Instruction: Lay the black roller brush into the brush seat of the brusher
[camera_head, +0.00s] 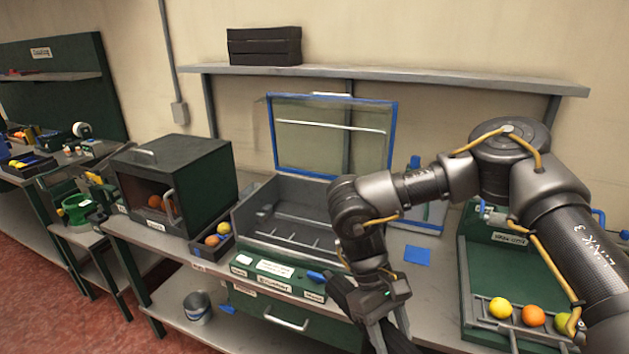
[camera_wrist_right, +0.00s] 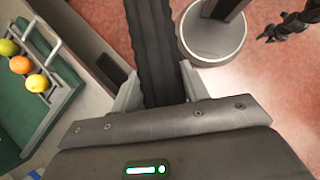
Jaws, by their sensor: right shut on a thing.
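The brusher (camera_head: 243,222) is an open grey box with a raised, blue-framed clear lid, in the middle of the head view. Its inside shows a bare floor with low ribs; the brush seat is not clearly made out. My right gripper (camera_head: 388,328) is in front of the brusher's right front corner, shut on the black roller brush (camera_head: 343,292). In the right wrist view the ribbed brush (camera_wrist_right: 152,45) runs between both fingers (camera_wrist_right: 160,88). A dark shape at the upper right there looks like my left gripper (camera_wrist_right: 285,27), too small to read.
A dark oven-like box (camera_head: 190,165) with oranges stands left of the brusher, a small fruit tray (camera_head: 223,246) between them. A green sorting unit (camera_head: 478,240) with several fruits is at right. A blue square (camera_head: 417,256) lies on the bench. The shelf (camera_head: 450,80) hangs above.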

